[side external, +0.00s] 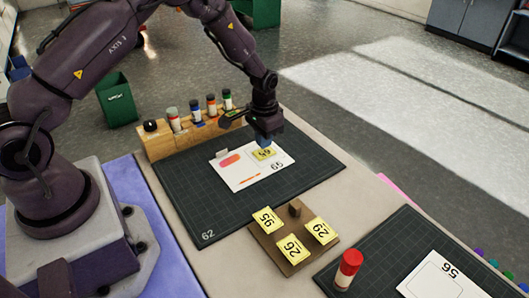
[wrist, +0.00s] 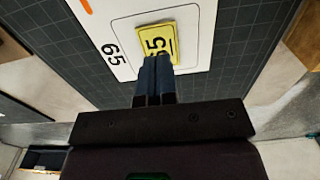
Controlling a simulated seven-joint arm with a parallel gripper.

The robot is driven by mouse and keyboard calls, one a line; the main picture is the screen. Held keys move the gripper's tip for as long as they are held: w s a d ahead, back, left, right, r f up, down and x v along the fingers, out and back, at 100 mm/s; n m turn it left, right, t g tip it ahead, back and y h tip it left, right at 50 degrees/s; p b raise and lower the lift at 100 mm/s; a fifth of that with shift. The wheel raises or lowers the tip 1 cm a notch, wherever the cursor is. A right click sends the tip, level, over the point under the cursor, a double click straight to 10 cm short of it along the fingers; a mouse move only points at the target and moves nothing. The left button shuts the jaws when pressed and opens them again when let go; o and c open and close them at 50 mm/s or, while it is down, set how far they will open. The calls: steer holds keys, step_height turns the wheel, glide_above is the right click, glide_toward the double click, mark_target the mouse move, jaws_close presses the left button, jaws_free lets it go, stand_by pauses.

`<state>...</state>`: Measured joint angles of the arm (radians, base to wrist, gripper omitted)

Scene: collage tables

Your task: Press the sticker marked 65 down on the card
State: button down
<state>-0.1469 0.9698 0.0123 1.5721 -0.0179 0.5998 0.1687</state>
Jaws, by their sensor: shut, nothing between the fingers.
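A yellow sticker marked 65 (side external: 265,153) lies on the white card (side external: 247,180), which also carries a printed 65. The card rests on the dark gridded mat (side external: 196,213) marked 62. In the wrist view the sticker (wrist: 158,40) lies within the outlined box on the card (wrist: 114,27), slightly tilted. My gripper (side external: 266,141) is shut and empty, over the sticker's edge. In the wrist view its closed fingertips (wrist: 157,60) cover the sticker's near edge. I cannot tell whether they touch it.
A brown tray (side external: 270,241) holds yellow stickers 95, 26 and 29. A red-capped bottle (side external: 348,268) stands on a second mat (side external: 395,245) beside another card (side external: 440,280). A wooden rack (side external: 158,146) with several bottles stands behind the first mat. A green bin (side external: 117,100) is further back.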

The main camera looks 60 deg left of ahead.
mark_target(264, 152)
steer(key=shift+f, duration=1.2)
stand_by(0.4)
steer(key=shift+r, duration=3.55)
steer(key=s, duration=0.2)
steer(key=s+g, duration=0.1)
steer(key=shift+s+d+r+n, duration=0.1)
steer(key=shift+s+d+n, duration=0.15)
steer(key=shift+d+n, duration=0.05)
steer(key=s+d+r+t, duration=0.3)
steer(key=s+r, duration=0.8)
steer(key=r, duration=0.2)
steer(key=s+d+r+t, duration=0.3)
steer(key=s+r, duration=0.7)
steer(key=r, duration=0.3)
steer(key=shift+s+d+r+t, duration=0.25)
steer(key=shift+s+r+t, duration=0.05)
steer(key=shift+s+r, duration=0.1)
